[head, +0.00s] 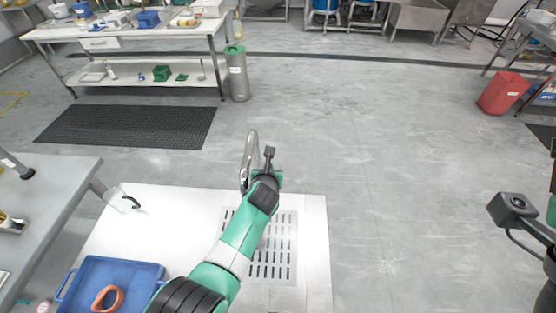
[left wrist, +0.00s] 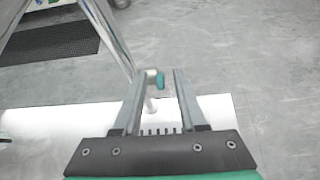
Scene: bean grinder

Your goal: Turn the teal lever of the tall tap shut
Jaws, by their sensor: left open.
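The tall tap (head: 250,148) is a curved metal pipe standing by the white counter's far edge, just beyond my left gripper (head: 262,174). Its shiny pipe (left wrist: 112,36) slants through the upper left of the left wrist view. The teal lever (left wrist: 160,79) shows there on a short pale stem, in the gap between the two fingers of my left gripper (left wrist: 163,72). The fingers are apart, and I see no clear contact with the lever. In the head view my own wrist hides the lever and the tap's foot. My right gripper's fingers are not visible.
A white counter (head: 190,206) with a slotted drain grate (head: 285,255) lies under my left arm. A blue tray (head: 120,268) with an orange ring (head: 107,298) stands at lower left. A clear cup (head: 122,201) is near the counter's left edge. Open floor lies beyond.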

